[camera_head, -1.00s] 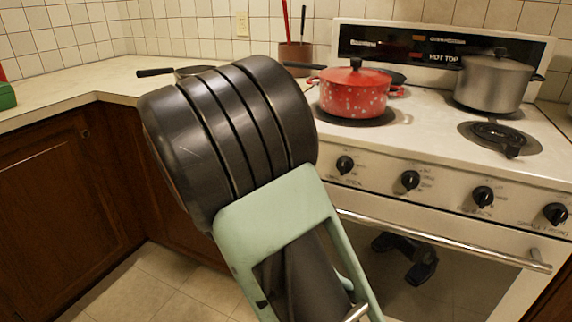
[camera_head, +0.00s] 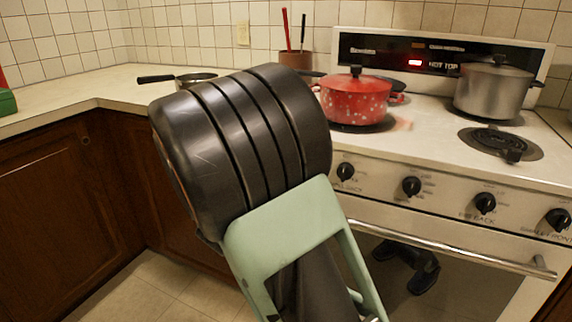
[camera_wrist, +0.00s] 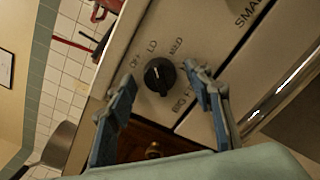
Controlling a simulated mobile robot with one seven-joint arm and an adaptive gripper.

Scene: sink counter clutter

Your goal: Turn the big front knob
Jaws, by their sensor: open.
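The black round knob (camera_wrist: 159,76) with a white pointer line sits on the pale stove panel in the wrist view. Printing around it includes OFF, LO and MED, and a label starting with BIG; its pointer looks turned towards LO. In the head view it appears to be the leftmost knob (camera_head: 345,171), just right of my arm. My gripper (camera_wrist: 160,78) is open, with one blue finger on each side of the knob and gaps visible. In the head view my arm hides the gripper. Whether the fingers touch the knob cannot be told.
On the stove stand a red speckled pot (camera_head: 356,97) and a grey pot (camera_head: 493,88). The oven handle (camera_head: 450,248) runs below the knobs. A small pan (camera_head: 196,80) sits on the left counter (camera_head: 80,86). A wooden drawer (camera_wrist: 155,145) lies beside the panel.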

